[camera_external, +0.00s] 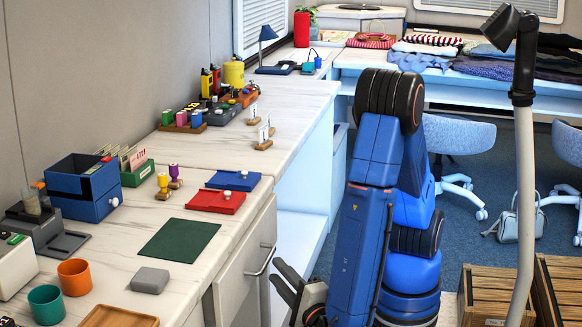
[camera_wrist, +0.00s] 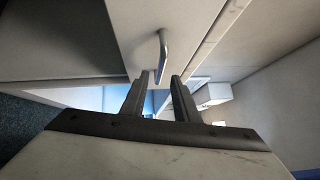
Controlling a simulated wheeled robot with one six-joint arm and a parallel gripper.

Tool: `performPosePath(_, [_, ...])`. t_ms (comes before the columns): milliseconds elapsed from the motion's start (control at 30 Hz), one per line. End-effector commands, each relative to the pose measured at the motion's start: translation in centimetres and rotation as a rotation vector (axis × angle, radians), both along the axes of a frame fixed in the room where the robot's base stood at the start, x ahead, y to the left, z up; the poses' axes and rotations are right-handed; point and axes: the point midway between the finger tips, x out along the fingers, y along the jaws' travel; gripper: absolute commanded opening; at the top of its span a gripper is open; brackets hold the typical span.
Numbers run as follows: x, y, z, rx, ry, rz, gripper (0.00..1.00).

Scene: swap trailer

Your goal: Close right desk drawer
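The pale desk drawer front (camera_external: 242,257) is under the counter in the external view, with a metal bar handle (camera_external: 263,260). I cannot tell clearly how far it stands out. My gripper (camera_external: 281,278) is just right of and below the handle, with its dark fingers spread. In the wrist view, the handle (camera_wrist: 163,52) hangs from the pale front (camera_wrist: 130,30), ahead of my gripper (camera_wrist: 160,78). The handle's near end lies close to the fingertips; contact cannot be told.
Wooden crates (camera_external: 497,297) stand at the right. A grey post (camera_external: 524,180) rises on the right side.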

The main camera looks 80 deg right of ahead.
Motion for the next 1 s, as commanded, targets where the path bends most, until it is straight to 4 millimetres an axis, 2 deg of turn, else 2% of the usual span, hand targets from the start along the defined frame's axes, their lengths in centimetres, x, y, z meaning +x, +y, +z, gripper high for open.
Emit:
performPosePath(100, [1.3, -1.4, 0.2, 0.001, 0.001, -0.002, 0.28])
performPosePath(300, [2.7, -2.8, 0.5, 0.000, 0.000, -0.001, 0.28])
performPosePath(700, [3.2, -3.2, 0.6, 0.001, 0.000, 0.000, 0.28])
performPosePath(733, [3.2, -3.2, 0.6, 0.001, 0.000, 0.000, 0.23])
performPosePath(833, [3.1, -3.2, 0.6, 0.001, 0.001, 0.000, 0.00])
performPosePath(1000, [3.2, -3.2, 0.6, 0.001, 0.001, 0.000, 0.00])
